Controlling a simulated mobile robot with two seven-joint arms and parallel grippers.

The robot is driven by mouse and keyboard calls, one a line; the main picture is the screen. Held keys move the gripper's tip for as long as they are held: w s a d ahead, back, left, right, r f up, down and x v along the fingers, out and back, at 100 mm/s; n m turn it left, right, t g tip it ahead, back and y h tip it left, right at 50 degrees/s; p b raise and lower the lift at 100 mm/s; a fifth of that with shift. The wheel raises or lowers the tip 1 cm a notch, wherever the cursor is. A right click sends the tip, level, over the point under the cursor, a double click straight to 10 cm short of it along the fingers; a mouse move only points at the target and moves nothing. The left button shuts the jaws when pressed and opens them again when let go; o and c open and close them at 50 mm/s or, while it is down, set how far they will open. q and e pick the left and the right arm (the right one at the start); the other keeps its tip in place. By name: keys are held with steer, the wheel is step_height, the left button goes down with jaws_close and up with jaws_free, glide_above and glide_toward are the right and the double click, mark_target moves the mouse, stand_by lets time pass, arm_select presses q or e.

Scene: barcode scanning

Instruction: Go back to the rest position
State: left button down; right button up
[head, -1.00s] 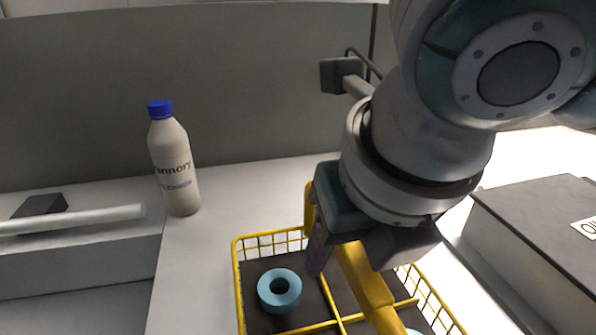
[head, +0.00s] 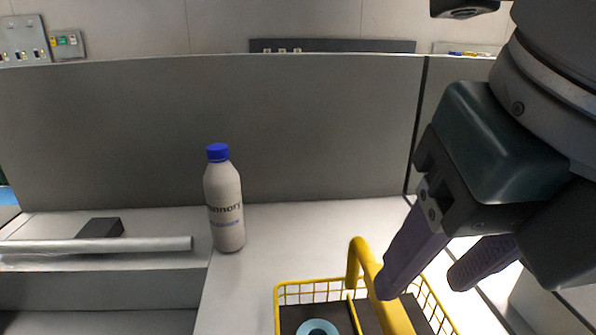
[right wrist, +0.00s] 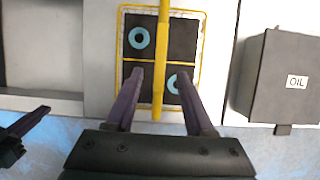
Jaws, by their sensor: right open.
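My right gripper (head: 422,288) is raised at the right of the head view, its two purple fingers apart and nothing between them. In the right wrist view, the open right gripper (right wrist: 160,74) has the yellow basket handle (right wrist: 160,55) showing between its fingertips, apart from it. What looks like my left gripper (right wrist: 30,122) enters at the left edge of the right wrist view; only part shows, so its opening is unclear. The yellow wire basket (head: 308,290) stands on the table with blue rings (right wrist: 142,38) in its dark compartments.
A white bottle with a blue cap (head: 224,205) stands upright left of the basket. A box marked OIL (right wrist: 275,80) stands to the basket's right. A grey panel (head: 300,130) closes off the back. A pale roller (head: 95,244) lies at the left.

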steer(key=s+a+m+y+p, duration=0.3)
steer(key=a+m, duration=0.2)
steer(key=m, duration=0.4)
steer(key=s+d+f+m+h+p, duration=0.1)
steer(key=s+d+f+m+p, duration=0.2)
steer(key=m, duration=0.5)
steer(key=s+d+f+m+g+h, duration=0.1)
steer(key=s+d+m, duration=0.2)
steer(key=d+m, duration=0.45)
steer(key=s+d+f+m+h+p, duration=0.1)
steer(key=s+d+f+m+p, duration=0.15)
steer(key=m, duration=0.65)
step_height(320, 180, up, 39)
steer(key=p, duration=3.7)
steer(key=shift+s+d+f+m, duration=0.15)
steer(key=shift+s+d+m, duration=0.05)
steer(key=shift+s+m, duration=0.15)
